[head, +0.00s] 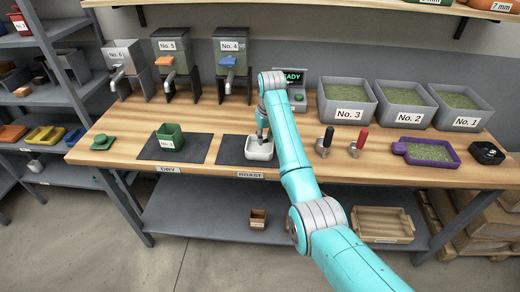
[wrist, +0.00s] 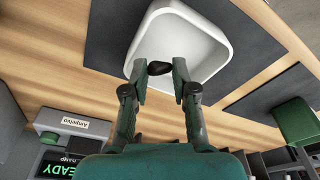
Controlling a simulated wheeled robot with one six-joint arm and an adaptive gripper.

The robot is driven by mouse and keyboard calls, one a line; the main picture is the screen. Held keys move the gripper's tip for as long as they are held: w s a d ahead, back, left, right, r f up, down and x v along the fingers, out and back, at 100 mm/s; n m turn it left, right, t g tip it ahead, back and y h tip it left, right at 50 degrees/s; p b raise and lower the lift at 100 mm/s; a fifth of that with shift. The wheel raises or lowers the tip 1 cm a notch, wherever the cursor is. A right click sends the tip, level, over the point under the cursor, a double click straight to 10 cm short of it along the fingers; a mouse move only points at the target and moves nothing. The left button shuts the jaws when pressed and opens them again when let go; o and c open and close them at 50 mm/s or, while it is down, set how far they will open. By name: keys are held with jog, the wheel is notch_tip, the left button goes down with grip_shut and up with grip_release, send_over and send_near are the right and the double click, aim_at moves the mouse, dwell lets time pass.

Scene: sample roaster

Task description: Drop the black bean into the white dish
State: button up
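The white dish (head: 259,153) is a square tray on the dark mat marked ROAST in the head view. It also shows in the wrist view (wrist: 213,52), beyond my fingertips. My gripper (head: 262,135) points down over the dish. In the wrist view, my gripper (wrist: 160,78) has its two fingertips closed against the black bean (wrist: 159,68). The bean is a small dark oval between the pads, seen against the dish's inside. In the head view the bean is too small or hidden to make out.
A green bin (head: 170,135) stands on the DRY mat (head: 198,148) to the left. A scoop with a black handle (head: 327,139) and one with a red handle (head: 359,140) stand to the right. The READY display (head: 293,77) is behind my arm.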

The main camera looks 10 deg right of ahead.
jog(key=o, duration=0.4)
jog(key=shift+r, duration=0.15)
jog(key=r, duration=0.4)
jog(key=s+r, duration=0.1)
jog(key=r, duration=0.2)
jog(key=shift+d+r, duration=0.1)
